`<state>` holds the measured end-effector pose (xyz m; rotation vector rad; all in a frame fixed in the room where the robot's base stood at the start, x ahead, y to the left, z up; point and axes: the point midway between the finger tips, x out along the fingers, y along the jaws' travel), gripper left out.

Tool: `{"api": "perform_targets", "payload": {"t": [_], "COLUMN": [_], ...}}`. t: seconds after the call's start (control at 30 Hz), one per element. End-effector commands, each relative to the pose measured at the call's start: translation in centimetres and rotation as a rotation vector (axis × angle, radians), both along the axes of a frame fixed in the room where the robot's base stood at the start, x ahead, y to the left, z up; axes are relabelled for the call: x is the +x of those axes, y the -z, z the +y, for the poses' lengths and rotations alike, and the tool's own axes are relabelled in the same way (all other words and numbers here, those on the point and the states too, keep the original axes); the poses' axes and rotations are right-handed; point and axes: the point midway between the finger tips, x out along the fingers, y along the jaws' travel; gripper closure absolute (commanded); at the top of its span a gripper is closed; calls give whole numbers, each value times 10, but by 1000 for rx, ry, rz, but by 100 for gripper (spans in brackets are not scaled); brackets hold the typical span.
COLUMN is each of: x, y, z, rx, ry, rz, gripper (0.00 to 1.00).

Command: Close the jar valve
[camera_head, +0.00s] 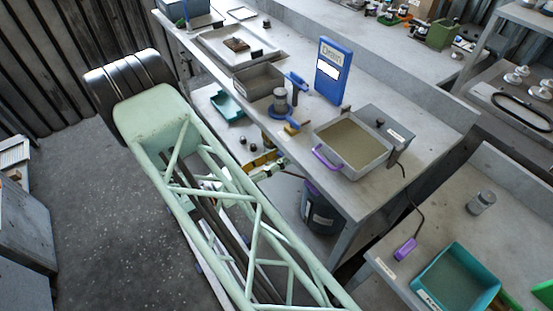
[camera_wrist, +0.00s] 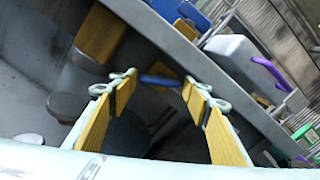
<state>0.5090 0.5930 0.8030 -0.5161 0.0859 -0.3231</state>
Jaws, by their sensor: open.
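A grey jar (camera_head: 280,97) with a blue collar stands near the front edge of the bench, with a yellow piece (camera_head: 292,128) at its base. I cannot tell which part is the valve or how it is set. My gripper (camera_head: 268,165) is in front of and below the bench edge, apart from the jar. In the wrist view its yellow-padded fingers (camera_wrist: 157,85) are open. A short dark blue bar (camera_wrist: 160,80) shows between the fingertips; I cannot tell whether it is touched. A blue part (camera_wrist: 180,10) at the top edge may be the jar's base.
A grey tray (camera_head: 350,146) with a purple handle stands right of the jar. A dark bucket (camera_head: 322,212) stands under the bench. The bench edge (camera_wrist: 215,65) runs close beside my gripper.

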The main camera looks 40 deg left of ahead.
Motion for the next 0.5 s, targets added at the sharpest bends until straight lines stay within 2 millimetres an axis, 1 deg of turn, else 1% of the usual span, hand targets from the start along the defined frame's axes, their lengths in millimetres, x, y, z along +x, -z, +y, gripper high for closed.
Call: {"api": "perform_targets", "payload": {"t": [0.07,0.23,0.5], "x": [0,0,0], "y": [0,0,0], "z": [0,0,0], "rx": [0,0,10], "ry": [0,0,0], "rz": [0,0,-4], "gripper": [56,71,72]}}
